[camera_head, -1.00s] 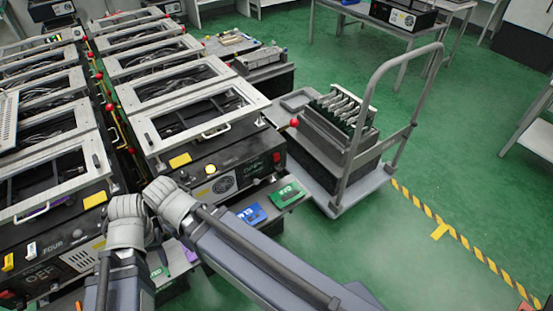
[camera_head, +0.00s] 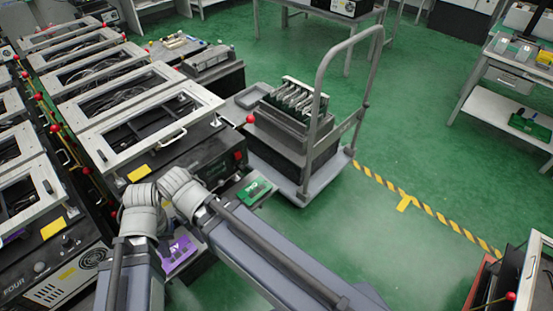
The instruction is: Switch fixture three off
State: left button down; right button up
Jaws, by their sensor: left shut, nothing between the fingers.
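A black fixture with a light frame lid (camera_head: 145,120) stands just beyond my arms. Its front is partly hidden by my arms, and I cannot read its number. A red ball knob (camera_head: 250,118) is near its right side. Fixture four (camera_head: 62,270), marked "FOUR", is at the lower left. I cannot tell which fixture is number three. My left arm (camera_head: 137,225) and my right arm (camera_head: 180,190) come up from the bottom, their grey joints close together before the black fixture. My left gripper is shut and empty, its fingertips not clearly shown. My right gripper does not show.
A trolley (camera_head: 318,190) with a tall handle carries a rack of boards at the centre. A part-seen framed unit with red knobs (camera_head: 510,296) is at the lower right. A bench (camera_head: 510,110) stands at the right. Green floor (camera_head: 420,130) is open between them.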

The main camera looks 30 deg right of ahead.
aim_at(237, 154)
jog(key=z, duration=1.25)
jog(key=i+l, duration=0.15)
jog(key=l, duration=0.15)
jog(key=i+l, duration=0.1)
jog(key=l, duration=0.2)
